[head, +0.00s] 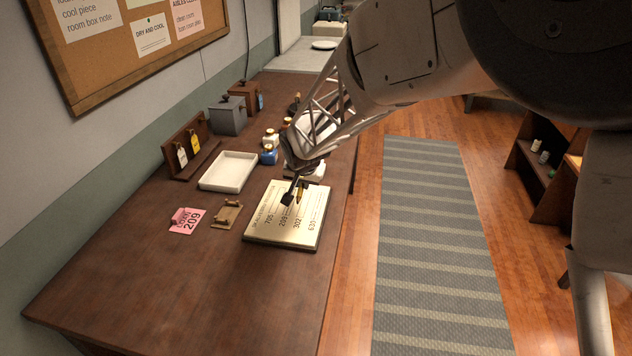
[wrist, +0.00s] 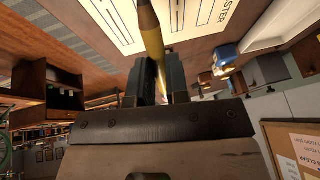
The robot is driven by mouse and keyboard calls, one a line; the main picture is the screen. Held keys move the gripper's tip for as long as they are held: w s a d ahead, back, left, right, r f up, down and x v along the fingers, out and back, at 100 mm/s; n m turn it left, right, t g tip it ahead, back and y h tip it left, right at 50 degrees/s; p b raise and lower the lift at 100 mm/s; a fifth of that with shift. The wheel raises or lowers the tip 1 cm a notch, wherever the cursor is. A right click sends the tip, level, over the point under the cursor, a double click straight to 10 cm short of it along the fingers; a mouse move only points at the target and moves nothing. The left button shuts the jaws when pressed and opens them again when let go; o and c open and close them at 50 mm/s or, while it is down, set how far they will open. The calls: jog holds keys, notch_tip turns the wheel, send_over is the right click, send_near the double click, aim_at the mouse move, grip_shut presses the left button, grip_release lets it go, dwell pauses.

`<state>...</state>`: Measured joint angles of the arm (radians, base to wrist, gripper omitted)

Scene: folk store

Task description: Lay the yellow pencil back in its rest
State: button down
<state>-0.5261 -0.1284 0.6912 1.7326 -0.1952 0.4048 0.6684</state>
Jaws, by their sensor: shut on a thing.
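The yellow pencil (wrist: 150,32) is held between the two dark fingers of my gripper (wrist: 156,75) in the wrist view. In the head view my gripper (head: 293,194) is shut on the pencil (head: 299,192), over the pale register board (head: 262,238) with printed numbers. Whether the pencil's tip touches the board I cannot tell. The small wooden rest (head: 228,213) stands on the desk just left of the board and looks empty. My gripper is to its right.
A pink tag marked 209 (head: 187,220) lies left of the rest. A white tray (head: 228,171), a blue bottle (head: 268,155) and a wooden tag rack (head: 190,150) stand behind. The desk's near part (head: 190,290) is clear.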

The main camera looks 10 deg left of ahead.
jog(key=a, duration=0.3)
jog(key=s+a+g, duration=0.1)
jog(key=a, duration=0.2)
jog(key=a+g, duration=0.1)
jog(key=a, duration=0.3)
jog(key=shift+s, duration=0.3)
jog(key=s+a+g, duration=0.2)
jog(key=s+a, duration=0.2)
jog(key=a, duration=0.7)
jog(key=shift+s+a+r+g, duration=0.15)
jog(key=shift+a+g, duration=0.15)
jog(key=shift+f, duration=0.2)
jog(key=shift+f, duration=3.65)
jog(key=c, duration=1)
grip_release()
jog(key=shift+c, duration=0.2)
jog(key=shift+r, duration=0.15)
